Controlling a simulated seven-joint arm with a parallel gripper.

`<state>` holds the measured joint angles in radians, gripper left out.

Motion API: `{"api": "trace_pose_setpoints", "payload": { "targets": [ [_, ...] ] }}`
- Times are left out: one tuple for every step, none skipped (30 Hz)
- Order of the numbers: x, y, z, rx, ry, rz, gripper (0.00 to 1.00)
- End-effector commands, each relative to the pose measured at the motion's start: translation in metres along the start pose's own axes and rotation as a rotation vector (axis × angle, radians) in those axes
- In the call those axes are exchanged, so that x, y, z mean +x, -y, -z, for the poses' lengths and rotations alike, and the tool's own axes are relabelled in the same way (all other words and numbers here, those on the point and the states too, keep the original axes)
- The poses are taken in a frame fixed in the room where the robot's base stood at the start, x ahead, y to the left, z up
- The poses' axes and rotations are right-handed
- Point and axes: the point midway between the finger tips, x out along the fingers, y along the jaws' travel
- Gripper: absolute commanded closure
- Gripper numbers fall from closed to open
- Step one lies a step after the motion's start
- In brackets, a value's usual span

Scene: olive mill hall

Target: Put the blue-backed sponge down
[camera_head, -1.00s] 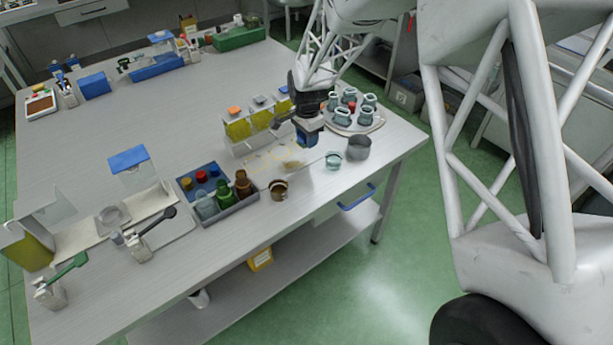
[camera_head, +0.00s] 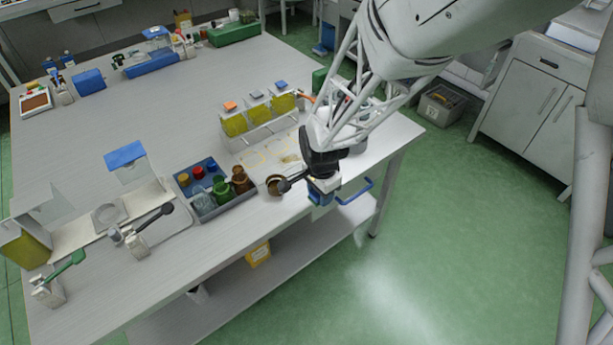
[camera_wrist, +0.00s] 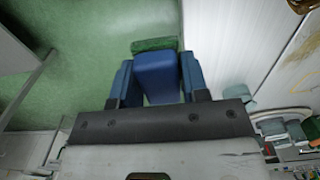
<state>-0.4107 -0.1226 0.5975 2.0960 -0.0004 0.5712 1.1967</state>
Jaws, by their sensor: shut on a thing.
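The blue-backed sponge (camera_wrist: 157,77) is in my gripper, with its blue back towards the wrist camera and a green face at its far end. My gripper (camera_wrist: 156,84) is shut on it, one blue finger on each side. In the head view my gripper (camera_head: 322,197) is at the table's front edge, beside a small brown pot (camera_head: 275,185). The wrist view shows green floor behind the sponge and the table edge to its right. The sponge is hard to tell from the blue fingers in the head view.
On the white table (camera_head: 120,95), a grey crate (camera_head: 228,203) of bottles and jars stands left of my gripper. A rack of yellow-filled containers (camera_head: 258,115) stands behind. My arm hides much of the table's right end. The table's middle is clear.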

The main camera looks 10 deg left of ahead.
Motion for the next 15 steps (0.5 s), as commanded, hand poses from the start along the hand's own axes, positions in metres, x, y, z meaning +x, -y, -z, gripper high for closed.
{"api": "trace_pose_setpoints", "payload": {
  "targets": [
    [0.001, -0.007, -0.003, 0.0, 0.0, 0.0, 0.88],
    [0.002, -0.01, -0.005, 0.0, 0.0, 0.001, 0.88],
    [0.002, -0.015, -0.007, 0.0, -0.001, 0.001, 0.88],
    [0.003, -0.017, -0.008, 0.0, 0.0, 0.001, 0.88],
    [0.003, -0.019, -0.009, 0.0, 0.0, 0.001, 0.88],
    [0.004, -0.022, -0.01, 0.0, 0.0, 0.001, 0.88],
    [0.004, -0.023, -0.011, 0.0, 0.0, 0.001, 0.88],
    [0.004, -0.024, -0.011, 0.0, 0.0, 0.0, 0.88],
    [0.004, -0.025, -0.011, 0.0, 0.0, 0.0, 0.88],
    [0.005, -0.025, -0.011, 0.0, 0.0, 0.0, 0.88],
    [0.005, -0.025, -0.012, 0.0, 0.0, 0.0, 0.88],
    [0.005, -0.025, -0.012, 0.0, 0.0, 0.0, 0.88],
    [0.005, -0.025, -0.012, 0.0, 0.0, 0.0, 0.88],
    [0.005, -0.025, -0.012, 0.0, 0.0, 0.0, 0.88],
    [0.005, -0.025, -0.011, 0.0, 0.0, 0.0, 0.88]
  ]
}}
